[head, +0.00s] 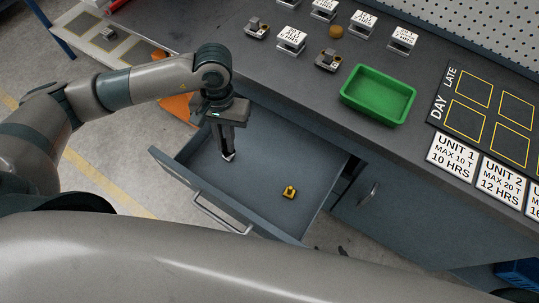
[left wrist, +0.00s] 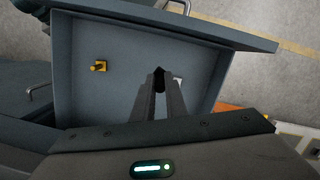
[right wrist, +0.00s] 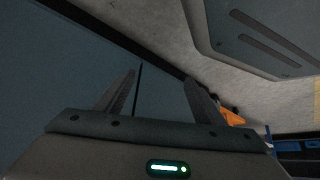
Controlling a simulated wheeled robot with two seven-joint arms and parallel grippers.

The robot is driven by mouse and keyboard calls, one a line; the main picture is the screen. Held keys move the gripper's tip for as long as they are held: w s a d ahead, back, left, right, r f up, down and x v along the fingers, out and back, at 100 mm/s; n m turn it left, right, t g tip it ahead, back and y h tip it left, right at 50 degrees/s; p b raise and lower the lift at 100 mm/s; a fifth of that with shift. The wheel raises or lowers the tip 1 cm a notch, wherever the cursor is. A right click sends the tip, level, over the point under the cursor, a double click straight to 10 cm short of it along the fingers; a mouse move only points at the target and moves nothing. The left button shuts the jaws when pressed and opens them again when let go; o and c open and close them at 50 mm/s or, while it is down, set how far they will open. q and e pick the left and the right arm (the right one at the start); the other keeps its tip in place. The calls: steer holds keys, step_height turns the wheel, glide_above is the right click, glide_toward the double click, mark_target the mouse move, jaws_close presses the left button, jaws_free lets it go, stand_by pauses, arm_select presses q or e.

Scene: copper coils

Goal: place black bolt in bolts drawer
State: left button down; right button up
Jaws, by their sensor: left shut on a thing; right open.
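The bolts drawer (head: 185,160) is pulled open below the counter; its inside also shows in the left wrist view (left wrist: 120,30). My left gripper (head: 227,155) points down into the drawer near its left side. In the left wrist view its fingers are shut on the black bolt (left wrist: 160,78), a small dark shape between the tips. Whether the bolt touches the drawer floor I cannot tell. A small white patch (left wrist: 178,81) shows beside the tips. My right gripper (right wrist: 160,80) is open and empty in the right wrist view, away from the drawer.
A yellow bolt-like piece (head: 289,192) lies on the drawer floor to the right. A green tray (head: 378,95), label stands and small parts sit on the counter (head: 270,80). An orange object (head: 180,108) stands behind the drawer's left side. The drawer floor between is clear.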

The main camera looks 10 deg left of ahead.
steer(key=o, duration=0.5)
steer(key=shift+w+a+f+b, duration=0.25)
steer(key=shift+w+b, duration=0.35)
steer(key=shift+b, duration=0.4)
arm_select(q)
steer(key=w+d+f+n, duration=0.1)
steer(key=d+f+n, duration=0.3)
steer(key=d+f, duration=0.2)
steer(key=shift+w+d+f+n+h, duration=0.3)
steer(key=shift+d+f+n+h, duration=0.1)
steer(key=shift+d, duration=0.35)
arm_select(e)
steer(key=shift+r, duration=0.1)
